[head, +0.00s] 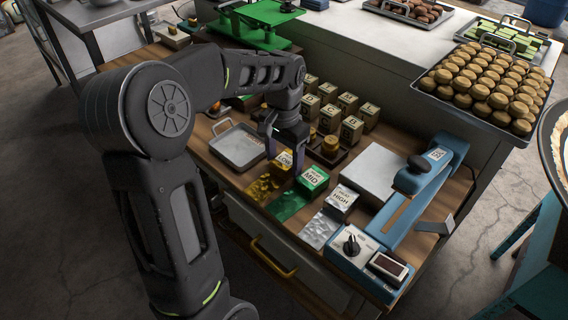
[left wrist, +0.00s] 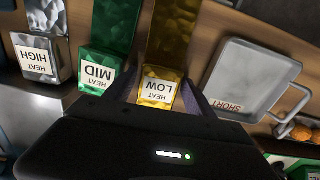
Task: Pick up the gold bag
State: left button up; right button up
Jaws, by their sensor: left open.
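The gold bag (head: 264,186) lies on the wooden counter, left of the green and silver bags. Its upright block labelled "HEAT LOW" (head: 283,162) stands at its back end. In the left wrist view the gold block (left wrist: 157,88) sits between the two fingers of my left gripper (left wrist: 165,95). In the head view my left gripper (head: 284,150) is low over the gold block, fingers pointing down, open around it. Whether the fingers touch it I cannot tell. My right gripper is in neither view.
The green "MID" block (head: 313,178) stands close on the right, with the silver "HIGH" block (head: 342,198) beyond it. A metal tray (head: 237,147) lies to the left. Several small labelled boxes (head: 352,128) stand behind. A blue sealing device (head: 420,200) is at the right.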

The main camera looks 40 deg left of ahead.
aim_at(284, 161)
pick_arm(q)
jog(key=shift+f, duration=0.25)
jog(key=shift+c, duration=0.2)
jog(key=c, duration=1.1)
jog(key=shift+r, duration=0.15)
jog(key=shift+c, duration=0.2)
notch_tip(284, 161, up, 10)
jog(key=shift+f+b, duration=0.1)
jog(key=shift+b, duration=0.2)
dwell(0.3)
